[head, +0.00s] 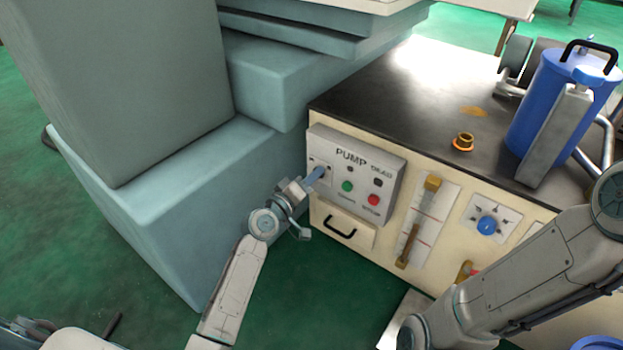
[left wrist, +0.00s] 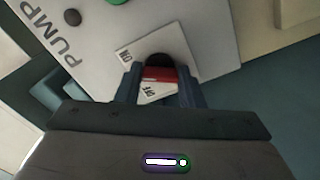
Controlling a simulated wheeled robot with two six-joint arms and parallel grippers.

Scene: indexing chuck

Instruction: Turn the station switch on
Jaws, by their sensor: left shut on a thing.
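The station switch (left wrist: 157,74) shows in the left wrist view as a red and black piece on a white label plate (left wrist: 127,53) of the grey PUMP panel (head: 392,163). Small lettering stands on the plate on both sides of the switch. My left gripper (head: 318,174) is at the panel's left end, and its blue-grey fingers (left wrist: 160,88) are shut on the switch, one on each side. In the head view the fingers hide the switch. I cannot tell its exact setting. My right gripper is out of view; only my right arm shows at the lower right.
The panel carries a green button (head: 347,186) and a red button (head: 373,199). Below are a drawer handle (head: 340,226), a gauge (head: 420,222) and a blue knob (head: 487,225). Large grey-blue blocks (head: 170,205) stand close on the left. A blue canister (head: 545,95) stands on top.

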